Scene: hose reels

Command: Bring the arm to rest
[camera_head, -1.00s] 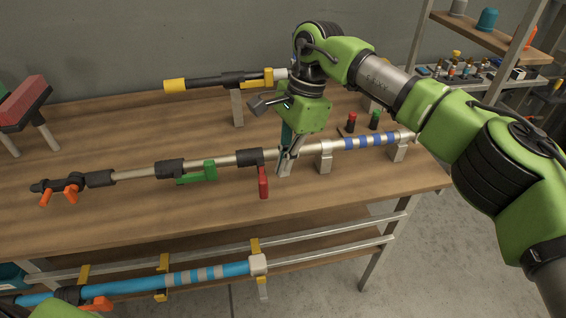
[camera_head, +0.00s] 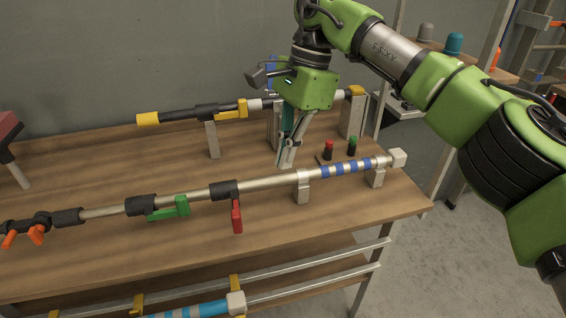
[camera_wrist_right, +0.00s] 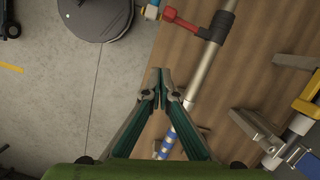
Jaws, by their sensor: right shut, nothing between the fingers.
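My right gripper (camera_head: 287,158) is shut and empty in the head view, above the wooden table and behind the silver front pole (camera_head: 270,184). The right wrist view shows its two fingertips (camera_wrist_right: 162,92) together with nothing between them, over the table edge beside the pole (camera_wrist_right: 205,70). My right arm comes in from the right, bent, with its green links high over the table's right end. My left gripper is not in view.
The front pole carries a green handle (camera_head: 168,209) and a red handle (camera_head: 237,218), and rests on grey supports. A yellow-tipped black pole (camera_head: 190,113) lies behind. Red (camera_head: 328,150) and green (camera_head: 352,146) buttons stand nearby. A blue pole (camera_head: 200,309) lies on the rails below.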

